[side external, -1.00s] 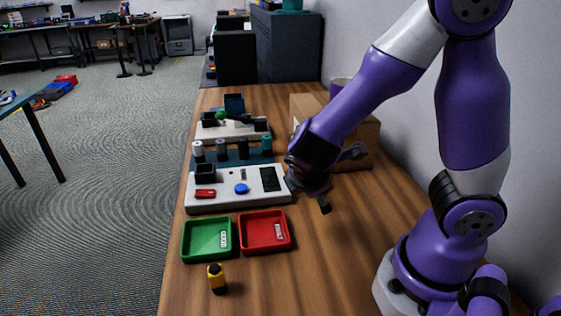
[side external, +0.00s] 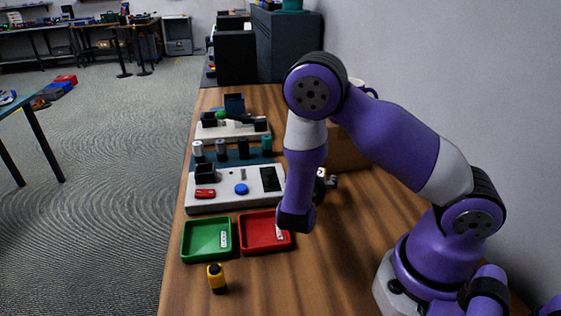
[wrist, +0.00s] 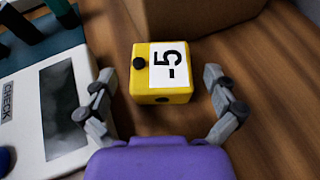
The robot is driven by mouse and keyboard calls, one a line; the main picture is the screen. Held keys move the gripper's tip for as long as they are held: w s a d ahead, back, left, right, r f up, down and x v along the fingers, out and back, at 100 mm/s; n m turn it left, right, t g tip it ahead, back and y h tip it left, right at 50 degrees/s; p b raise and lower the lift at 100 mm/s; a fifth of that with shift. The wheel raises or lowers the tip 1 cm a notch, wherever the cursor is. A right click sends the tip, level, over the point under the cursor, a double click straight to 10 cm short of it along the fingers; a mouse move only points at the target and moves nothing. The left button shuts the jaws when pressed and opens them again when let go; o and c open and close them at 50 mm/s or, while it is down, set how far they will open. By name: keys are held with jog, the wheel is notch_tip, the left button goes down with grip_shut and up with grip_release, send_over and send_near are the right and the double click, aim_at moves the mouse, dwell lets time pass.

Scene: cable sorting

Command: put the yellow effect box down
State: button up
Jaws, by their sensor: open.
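In the wrist view, the yellow effect box (wrist: 160,94), with a white label reading "-5" and a dark knob, sits on the wooden table in front of a cardboard box. My gripper (wrist: 159,80) is open, with one finger on either side of the effect box and visible gaps between. In the side external view, my gripper (side external: 325,181) is low over the table, right of the white panel, and mostly hidden by my arm. I cannot make out the effect box there.
The white test panel (side external: 217,201) lies left of my gripper; it also shows in the wrist view (wrist: 35,150). A green tray (side external: 207,252) and a red tray (side external: 256,247) are nearer. A yellow-and-black piece (side external: 217,279) stands before them. The cardboard box (side external: 348,150) is behind.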

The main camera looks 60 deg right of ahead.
jog(key=x, duration=0.3)
jog(key=shift+w+d+f, duration=0.1)
jog(key=shift+d+f, duration=0.1)
jog(key=shift+d, duration=0.1)
jog(key=c, duration=1.4)
